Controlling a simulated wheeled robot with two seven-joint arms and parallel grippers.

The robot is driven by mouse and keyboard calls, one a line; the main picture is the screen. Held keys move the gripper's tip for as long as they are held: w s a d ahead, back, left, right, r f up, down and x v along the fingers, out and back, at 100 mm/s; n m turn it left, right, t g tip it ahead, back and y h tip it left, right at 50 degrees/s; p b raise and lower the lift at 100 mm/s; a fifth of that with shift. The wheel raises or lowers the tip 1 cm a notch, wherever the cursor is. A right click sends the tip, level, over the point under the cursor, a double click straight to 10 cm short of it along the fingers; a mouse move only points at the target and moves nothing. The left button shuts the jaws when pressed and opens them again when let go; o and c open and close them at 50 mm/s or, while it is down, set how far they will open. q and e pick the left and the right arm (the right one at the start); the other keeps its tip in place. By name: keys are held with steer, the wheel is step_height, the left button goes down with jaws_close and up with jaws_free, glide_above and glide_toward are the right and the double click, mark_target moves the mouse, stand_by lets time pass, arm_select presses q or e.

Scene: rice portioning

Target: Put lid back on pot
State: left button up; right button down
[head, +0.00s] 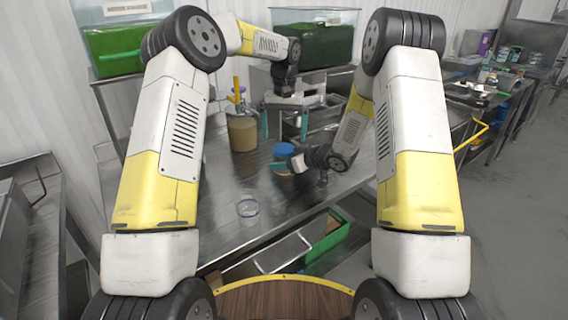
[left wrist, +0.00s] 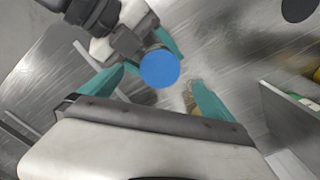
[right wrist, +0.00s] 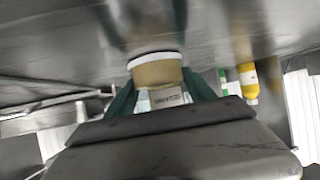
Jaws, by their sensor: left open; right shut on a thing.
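A small pot (head: 281,170) with tan contents stands on or just above the steel table, with a round blue lid (head: 283,151) on top of it. I cannot tell whether the lid is fully seated. My right gripper (head: 291,165) is shut around the pot. In the right wrist view the pot (right wrist: 156,74) sits between the teal fingers, with a pale rim and a label; the lid is hidden there. My left gripper (head: 284,122) is open and empty beyond the pot. The left wrist view shows the blue lid (left wrist: 160,68) from above.
A larger tan tub (head: 243,134) stands left of the pot. A clear glass (head: 248,209) stands nearer the front edge. A yellow bottle (right wrist: 247,82) shows in the right wrist view. The table (head: 215,175) is bare around the glass.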

arm_select(q)
steer(key=shift+r, duration=0.1)
arm_select(e)
steer(key=shift+c, duration=1.3)
jaws_free()
arm_select(q)
step_height(320, 180, up, 12)
arm_select(e)
steer(key=shift+v, duration=3.85)
